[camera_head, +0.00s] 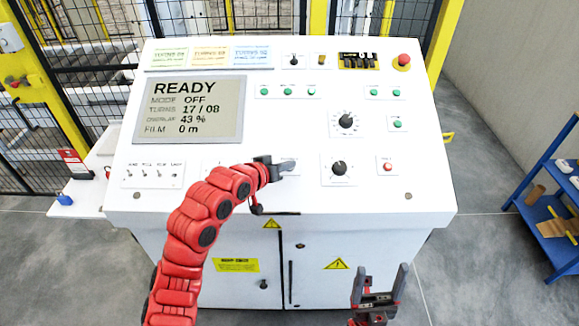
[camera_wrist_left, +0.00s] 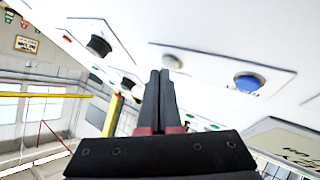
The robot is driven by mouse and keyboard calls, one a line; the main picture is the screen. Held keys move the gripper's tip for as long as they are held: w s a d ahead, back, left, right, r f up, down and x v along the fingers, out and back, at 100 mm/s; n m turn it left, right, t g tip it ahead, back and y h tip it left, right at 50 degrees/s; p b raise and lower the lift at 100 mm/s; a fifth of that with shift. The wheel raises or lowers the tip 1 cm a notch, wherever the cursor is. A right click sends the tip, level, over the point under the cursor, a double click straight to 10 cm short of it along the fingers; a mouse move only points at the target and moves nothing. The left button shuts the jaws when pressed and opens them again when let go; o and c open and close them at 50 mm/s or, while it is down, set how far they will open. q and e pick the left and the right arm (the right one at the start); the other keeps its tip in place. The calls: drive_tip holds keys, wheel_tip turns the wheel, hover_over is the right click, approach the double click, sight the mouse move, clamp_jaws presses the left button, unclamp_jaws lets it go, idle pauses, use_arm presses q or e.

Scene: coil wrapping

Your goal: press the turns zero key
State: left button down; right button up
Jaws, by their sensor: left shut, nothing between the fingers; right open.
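The white control console (camera_head: 300,125) fills the middle of the head view. Its display (camera_head: 190,110) reads READY, MODE OFF, TURNS 17 / 08, FILM 0 m. My left gripper (camera_head: 288,167) is shut and empty over the lower middle of the panel; it and its red arm hide part of the lower row. In the left wrist view its shut fingertips (camera_wrist_left: 160,74) are near a pale round key (camera_wrist_left: 173,61), with a blue key (camera_wrist_left: 248,81) to the right. I cannot read which is turns zero, nor tell if the fingers touch. My right gripper (camera_head: 380,284) is open and empty before the console.
Toggle switches (camera_head: 152,174) are at the panel's lower left. A black knob (camera_head: 339,169) and a red lamp or button (camera_head: 388,167) lie right of my left gripper. A red emergency stop (camera_head: 404,60) is at the upper right. A blue shelf (camera_head: 545,205) stands at the right.

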use_arm(q)
drive_tip(key=shift+w+f+b, duration=0.15)
drive_tip(key=shift+f+b, duration=0.25)
drive_tip(key=shift+b, duration=0.05)
idle(0.4)
drive_tip(key=shift+r, duration=0.1)
drive_tip(key=shift+s+r+p, duration=0.3)
drive_tip(key=shift+r+p, duration=0.2)
drive_tip(key=shift+r, duration=0.2)
drive_tip(key=r+p, duration=0.1)
drive_tip(key=s+r+p, duration=0.1)
drive_tip(key=r, duration=0.1)
drive_tip(key=s+r+p, duration=0.1)
drive_tip(key=shift+r, duration=0.3)
idle(0.8)
